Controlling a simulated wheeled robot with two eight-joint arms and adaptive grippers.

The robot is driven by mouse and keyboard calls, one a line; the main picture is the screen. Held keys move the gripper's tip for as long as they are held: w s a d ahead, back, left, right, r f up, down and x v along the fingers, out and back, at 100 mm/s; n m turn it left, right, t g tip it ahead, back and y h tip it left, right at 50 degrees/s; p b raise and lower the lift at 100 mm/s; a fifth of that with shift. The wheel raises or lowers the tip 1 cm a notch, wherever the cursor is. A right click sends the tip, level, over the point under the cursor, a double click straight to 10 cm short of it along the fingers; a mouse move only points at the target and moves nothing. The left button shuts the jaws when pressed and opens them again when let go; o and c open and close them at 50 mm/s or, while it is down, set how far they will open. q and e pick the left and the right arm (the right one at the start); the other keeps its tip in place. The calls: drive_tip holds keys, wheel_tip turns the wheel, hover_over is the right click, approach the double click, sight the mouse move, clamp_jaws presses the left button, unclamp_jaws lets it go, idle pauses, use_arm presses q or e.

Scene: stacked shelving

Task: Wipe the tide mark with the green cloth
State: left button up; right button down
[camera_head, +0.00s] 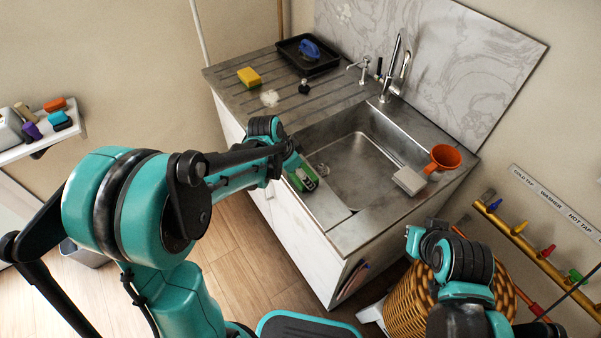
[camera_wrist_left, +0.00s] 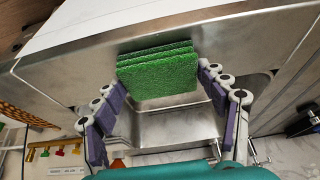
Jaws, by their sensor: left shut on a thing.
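The green cloth (camera_head: 303,177) is a folded block above the front left rim of the steel sink (camera_head: 365,170). My left gripper (camera_head: 293,166) is shut on it. In the left wrist view the cloth (camera_wrist_left: 158,72) sits between the purple finger pads, against the background of the sink's metal front. I cannot make out a clear tide mark; a pale patch (camera_head: 269,98) shows on the drainboard, and I cannot tell what it is. My right arm is at the lower right, near the basket; its fingers cannot be made out.
On the drainboard are a yellow sponge (camera_head: 249,77) and a black tray (camera_head: 307,54) with a blue brush (camera_head: 309,49). A tap (camera_head: 394,70) stands behind the basin. A wicker basket (camera_head: 400,305) stands right.

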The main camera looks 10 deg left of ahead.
use_arm(q)
drive_tip(key=shift+w+r, duration=0.1)
drive_tip(key=shift+w, duration=1.3)
drive_tip(key=shift+s+a, duration=0.6)
drive_tip(key=shift+s, duration=0.25)
drive_tip(key=shift+s+a, duration=0.6)
drive_tip(key=shift+s, duration=0.2)
drive_tip(key=shift+w, duration=0.85)
drive_tip(key=shift+w+d, duration=0.1)
drive_tip(key=shift+w, duration=0.75)
drive_tip(key=shift+s, duration=1.75)
